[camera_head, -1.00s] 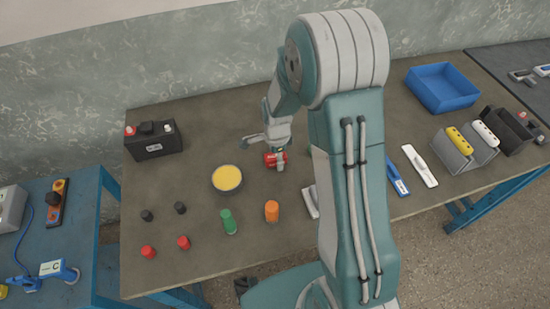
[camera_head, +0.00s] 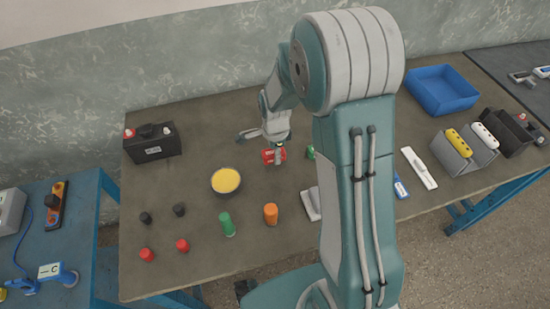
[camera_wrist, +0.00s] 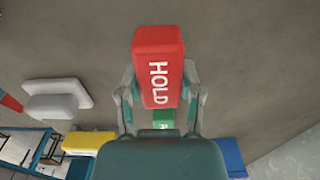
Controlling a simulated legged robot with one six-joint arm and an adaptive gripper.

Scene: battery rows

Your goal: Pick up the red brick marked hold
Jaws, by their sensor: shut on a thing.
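The red brick (camera_wrist: 158,70) fills the upper middle of the wrist view, with white letters HOLD on its face. My gripper (camera_wrist: 160,88) is shut on it, with one finger on each side. In the head view the red brick (camera_head: 273,156) is small and partly covered by my gripper (camera_head: 278,150). It is over the middle of the brown table (camera_head: 200,240), to the right of the yellow-topped round dish. I cannot tell its exact height above the table.
A green object (camera_head: 310,152) is close right of the brick. The yellow-topped dish (camera_head: 226,181), green cylinder (camera_head: 227,224) and orange cylinder (camera_head: 271,213) stand left and in front. A black battery (camera_head: 152,143) is at far left, a blue tray (camera_head: 442,89) at back right.

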